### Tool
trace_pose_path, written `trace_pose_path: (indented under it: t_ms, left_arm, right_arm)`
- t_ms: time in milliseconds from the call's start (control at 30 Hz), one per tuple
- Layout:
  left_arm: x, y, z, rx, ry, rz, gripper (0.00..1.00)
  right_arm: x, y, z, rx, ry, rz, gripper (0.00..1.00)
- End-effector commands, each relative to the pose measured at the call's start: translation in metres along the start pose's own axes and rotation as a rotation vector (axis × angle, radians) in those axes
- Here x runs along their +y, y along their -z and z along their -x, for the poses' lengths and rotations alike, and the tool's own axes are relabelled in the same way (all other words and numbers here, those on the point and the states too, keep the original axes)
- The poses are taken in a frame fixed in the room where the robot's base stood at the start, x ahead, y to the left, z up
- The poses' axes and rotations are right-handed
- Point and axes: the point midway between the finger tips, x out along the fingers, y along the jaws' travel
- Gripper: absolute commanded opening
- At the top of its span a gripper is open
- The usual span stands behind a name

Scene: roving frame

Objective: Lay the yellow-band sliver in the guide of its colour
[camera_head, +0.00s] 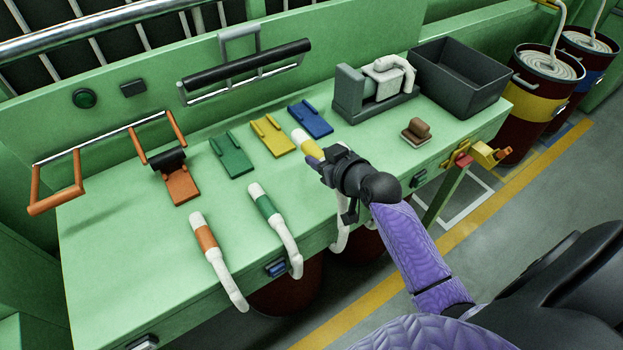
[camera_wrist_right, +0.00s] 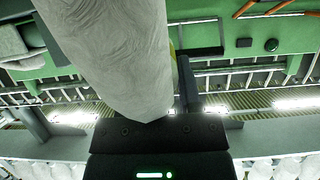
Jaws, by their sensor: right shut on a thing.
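My right gripper (camera_head: 328,168) is shut on the yellow-band sliver (camera_head: 312,150), a white soft strand with a yellow band behind its white tip. The tip points up-left, just in front of the yellow guide (camera_head: 272,138), and appears apart from it. Its white tail hangs below the gripper, partly hidden by my arm. In the right wrist view the white sliver (camera_wrist_right: 110,50) fills the upper middle, with a bit of yellow at its right edge. The yellow guide stands empty between the green guide (camera_head: 231,157) and the blue guide (camera_head: 310,120). My left gripper is not in view.
An orange guide (camera_head: 182,187) stands at left by a hinged orange frame (camera_head: 57,190). Orange-band (camera_head: 206,238) and green-band (camera_head: 264,205) slivers lie over the front edge. A grey device (camera_head: 352,95), dark bin (camera_head: 460,75) and brown-handled block (camera_head: 416,132) occupy the right.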

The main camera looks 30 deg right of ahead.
Motion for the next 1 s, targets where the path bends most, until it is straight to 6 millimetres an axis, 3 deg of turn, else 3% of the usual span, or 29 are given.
trace_pose_path:
  t_ms: [500,933,967,1000]
  left_arm:
    - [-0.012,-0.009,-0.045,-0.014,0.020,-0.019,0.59]
    - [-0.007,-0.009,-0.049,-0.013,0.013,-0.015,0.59]
    - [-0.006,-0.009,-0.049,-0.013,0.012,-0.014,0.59]
    - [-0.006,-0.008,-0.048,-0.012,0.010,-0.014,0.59]
  right_arm:
    - [0.000,-0.090,-0.037,-0.002,0.002,0.002,0.00]
    - [0.000,-0.094,-0.039,0.001,0.002,0.001,0.00]
    - [0.000,-0.094,-0.039,0.000,0.002,0.001,0.45]
    - [0.000,-0.093,-0.039,0.000,0.002,0.001,0.54]
